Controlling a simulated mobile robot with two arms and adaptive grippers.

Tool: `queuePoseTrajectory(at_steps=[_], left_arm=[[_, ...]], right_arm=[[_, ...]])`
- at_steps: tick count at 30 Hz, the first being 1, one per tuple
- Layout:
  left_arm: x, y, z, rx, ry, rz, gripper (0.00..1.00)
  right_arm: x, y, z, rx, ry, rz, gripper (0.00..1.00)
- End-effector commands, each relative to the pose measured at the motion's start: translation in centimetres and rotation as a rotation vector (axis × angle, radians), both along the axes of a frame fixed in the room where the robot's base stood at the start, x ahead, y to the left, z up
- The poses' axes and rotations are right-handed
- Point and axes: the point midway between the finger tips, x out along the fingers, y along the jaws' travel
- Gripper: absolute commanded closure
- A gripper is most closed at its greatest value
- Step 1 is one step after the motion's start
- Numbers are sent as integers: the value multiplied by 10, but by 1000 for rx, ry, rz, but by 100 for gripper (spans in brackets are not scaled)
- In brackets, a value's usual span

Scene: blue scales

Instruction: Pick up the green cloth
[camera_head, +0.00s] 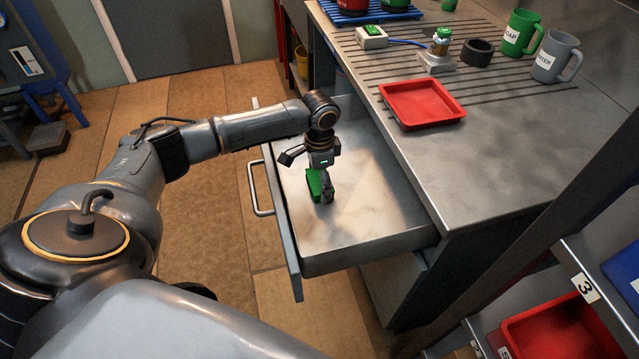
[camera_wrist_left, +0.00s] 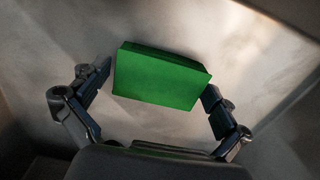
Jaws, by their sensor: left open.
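The green cloth (camera_head: 314,183) is a folded, box-shaped green block lying in the open metal drawer (camera_head: 372,222). In the left wrist view the cloth (camera_wrist_left: 160,76) lies between the two fingers, at their tips. My left gripper (camera_head: 326,198) points down into the drawer, right at the cloth, and partly hides it in the head view. In the left wrist view the left gripper (camera_wrist_left: 155,92) is open, one finger on either side of the cloth. I cannot tell whether the fingers touch it. My right gripper is not in view.
The drawer's walls surround the gripper, with the counter (camera_head: 480,170) to the right. On it are a red tray (camera_head: 422,104), a green mug (camera_head: 520,33), a grey mug (camera_head: 556,57) and a dark ring (camera_head: 478,52). A shelf with a red bin (camera_head: 555,340) stands at lower right.

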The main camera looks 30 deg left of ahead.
Motion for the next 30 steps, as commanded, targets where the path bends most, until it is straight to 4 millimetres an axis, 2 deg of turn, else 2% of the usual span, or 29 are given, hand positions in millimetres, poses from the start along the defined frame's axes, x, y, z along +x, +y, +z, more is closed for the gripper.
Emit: queuePoseTrajectory(at_steps=[3, 9, 17, 20, 30], left_arm=[[0, 0, 0, 0, 0, 0, 2], [0, 0, 0, 0, 0, 0, 43], [0, 0, 2, -1, -1, 0, 43], [1, 0, 9, -1, -3, 0, 43], [1, 0, 73, -2, -4, 0, 43]], right_arm=[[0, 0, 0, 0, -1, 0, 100], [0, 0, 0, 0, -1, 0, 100], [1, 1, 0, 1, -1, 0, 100], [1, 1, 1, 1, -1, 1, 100], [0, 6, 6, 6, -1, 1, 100]])
